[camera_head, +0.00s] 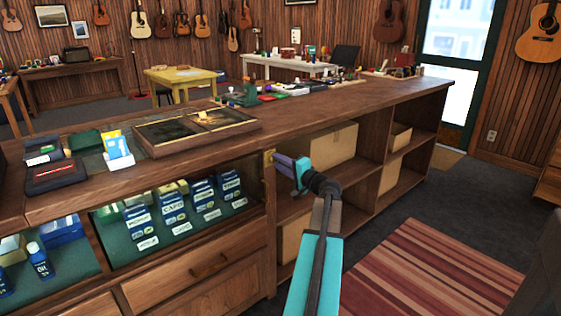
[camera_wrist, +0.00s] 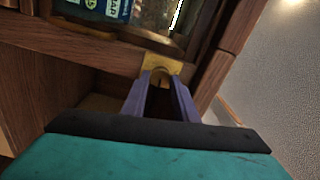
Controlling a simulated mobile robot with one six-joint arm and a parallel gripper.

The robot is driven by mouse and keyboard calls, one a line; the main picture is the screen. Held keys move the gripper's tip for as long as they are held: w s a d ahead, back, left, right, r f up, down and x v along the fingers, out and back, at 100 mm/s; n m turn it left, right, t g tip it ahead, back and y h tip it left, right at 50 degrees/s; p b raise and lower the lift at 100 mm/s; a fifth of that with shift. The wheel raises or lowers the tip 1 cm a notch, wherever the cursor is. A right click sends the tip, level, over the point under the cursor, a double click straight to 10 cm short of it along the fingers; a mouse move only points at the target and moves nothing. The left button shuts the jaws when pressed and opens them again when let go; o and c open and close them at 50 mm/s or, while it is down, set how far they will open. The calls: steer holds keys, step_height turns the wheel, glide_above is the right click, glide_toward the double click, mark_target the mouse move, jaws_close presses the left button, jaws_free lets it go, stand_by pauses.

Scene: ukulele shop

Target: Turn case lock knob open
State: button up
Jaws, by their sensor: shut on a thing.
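The case lock is a small brass plate (camera_head: 268,156) on the wooden post at the right end of the glass display case (camera_head: 165,205). In the wrist view the brass plate (camera_wrist: 161,62) shows just past my fingertips, with the knob (camera_wrist: 160,74) between them, largely hidden. My gripper (camera_head: 276,158) reaches in from the right, its purple fingers at the lock. In the wrist view the two fingers of my gripper (camera_wrist: 161,78) are closed around the knob. How far the knob is turned cannot be told.
The wooden counter (camera_head: 330,103) runs above the lock. Open shelves with cardboard boxes (camera_head: 325,143) lie just right of it and behind my arm. Packets (camera_head: 175,207) stand behind the case glass. A striped rug (camera_head: 425,270) lies on the floor at right.

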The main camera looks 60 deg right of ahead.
steer(key=shift+d+m+p, duration=0.1)
steer(key=shift+m+p, duration=0.2)
steer(key=shift+m, duration=0.6)
steer(key=o, duration=1)
steer(key=shift+s, duration=0.15)
steer(key=v, duration=1.3)
steer(key=shift+s+a, duration=0.25)
steer(key=shift+s, duration=0.1)
